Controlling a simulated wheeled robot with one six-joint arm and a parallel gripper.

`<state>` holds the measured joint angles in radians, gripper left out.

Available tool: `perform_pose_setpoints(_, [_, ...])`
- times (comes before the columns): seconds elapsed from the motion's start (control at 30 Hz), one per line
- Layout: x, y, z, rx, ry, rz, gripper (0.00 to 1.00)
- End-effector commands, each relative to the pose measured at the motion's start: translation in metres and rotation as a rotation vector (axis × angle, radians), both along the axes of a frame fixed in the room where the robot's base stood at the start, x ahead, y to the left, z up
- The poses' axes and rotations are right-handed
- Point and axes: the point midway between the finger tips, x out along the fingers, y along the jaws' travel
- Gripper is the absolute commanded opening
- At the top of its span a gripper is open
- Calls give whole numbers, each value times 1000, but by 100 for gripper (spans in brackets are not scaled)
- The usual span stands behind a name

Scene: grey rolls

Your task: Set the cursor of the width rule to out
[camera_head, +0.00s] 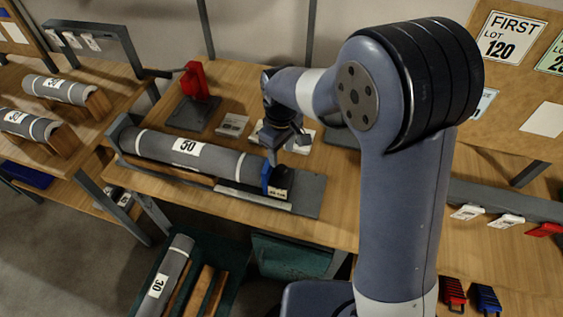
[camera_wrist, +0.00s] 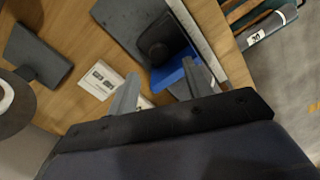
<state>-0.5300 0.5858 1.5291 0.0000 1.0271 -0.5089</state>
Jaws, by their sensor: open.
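The grey roll marked 50 (camera_head: 190,150) lies in a long cradle on the wooden bench. A pale strip, seemingly the width rule (camera_head: 238,197), runs along the cradle's front right. A blue upright piece, perhaps the cursor (camera_head: 266,178), stands at the roll's right end, with a dark labelled block beside it. The rule's markings are unreadable.
A red piece on a dark base (camera_head: 195,85) stands behind the roll. Other rolls (camera_head: 60,88) rest on a bench at left. A green bin (camera_head: 215,250) with a roll marked 30 stands below the front edge.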

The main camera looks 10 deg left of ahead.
Motion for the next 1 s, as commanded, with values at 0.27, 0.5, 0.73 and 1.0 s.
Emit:
perform_pose_setpoints(0.27, [-1,0,-47,-2,3,0,48])
perform_pose_setpoints(0.5, [0,0,-61,0,0,0,48])
perform_pose_setpoints(0.73, [0,0,-62,1,-1,0,48])
perform_pose_setpoints(1.0, [0,0,-62,0,0,0,27])
